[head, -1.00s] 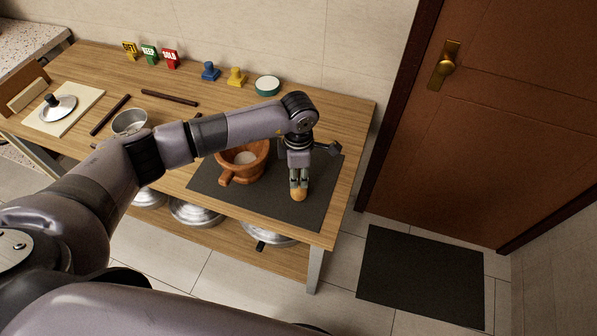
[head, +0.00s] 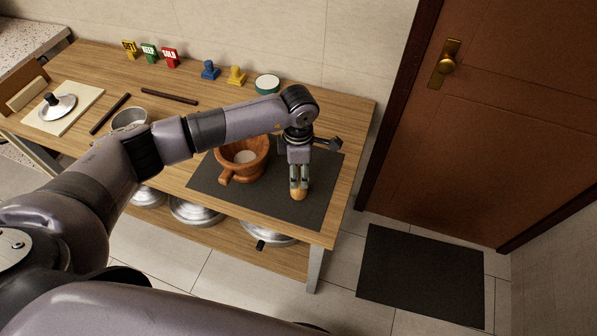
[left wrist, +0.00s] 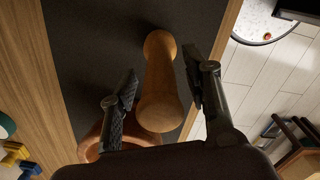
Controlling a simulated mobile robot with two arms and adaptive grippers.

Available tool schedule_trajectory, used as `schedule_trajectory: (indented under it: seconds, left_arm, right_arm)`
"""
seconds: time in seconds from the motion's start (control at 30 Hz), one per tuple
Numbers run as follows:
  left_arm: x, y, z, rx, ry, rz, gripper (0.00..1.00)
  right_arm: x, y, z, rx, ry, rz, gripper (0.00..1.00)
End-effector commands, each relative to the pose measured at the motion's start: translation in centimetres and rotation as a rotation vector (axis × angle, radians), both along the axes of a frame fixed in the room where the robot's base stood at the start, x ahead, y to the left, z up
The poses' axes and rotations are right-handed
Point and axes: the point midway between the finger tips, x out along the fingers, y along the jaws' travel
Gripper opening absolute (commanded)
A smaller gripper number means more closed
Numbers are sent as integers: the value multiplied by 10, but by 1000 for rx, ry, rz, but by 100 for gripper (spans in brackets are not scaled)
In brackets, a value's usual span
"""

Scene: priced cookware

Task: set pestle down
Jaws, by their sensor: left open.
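The wooden pestle (head: 298,195) is at the right part of the dark mat (head: 318,213), under my left gripper (head: 299,184). In the left wrist view the pestle (left wrist: 160,80) extends between the two spread fingers, with gaps on both sides. My left gripper (left wrist: 159,88) is open around it. Whether the pestle rests fully on the mat is hard to tell. The wooden mortar (head: 241,163) stands on the mat to the left of the pestle, with something pale inside. It shows partly in the left wrist view (left wrist: 90,146). My right gripper is out of view.
The wooden table (head: 345,150) holds a metal bowl (head: 129,121), dark sticks, a lid on a board, blue and yellow stamps, coloured signs and a round green-sided container (head: 267,84). Pans sit on the lower shelf. The table's right edge is close to the gripper.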

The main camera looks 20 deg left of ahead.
Motion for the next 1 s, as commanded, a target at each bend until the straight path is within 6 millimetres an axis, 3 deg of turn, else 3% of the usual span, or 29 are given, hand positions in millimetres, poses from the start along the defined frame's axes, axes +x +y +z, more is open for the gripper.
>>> schedule_trajectory:
  seconds: [0.3,0.5,0.7,1.0]
  left_arm:
    - [1,0,66,-1,-6,-1,44]
    - [0,0,98,-1,-4,-1,44]
    - [-1,0,109,0,0,-1,44]
    - [0,0,109,0,0,-1,44]
  right_arm:
    - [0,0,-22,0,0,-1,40]
    - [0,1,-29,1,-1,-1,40]
    - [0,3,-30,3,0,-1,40]
    - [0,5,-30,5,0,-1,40]
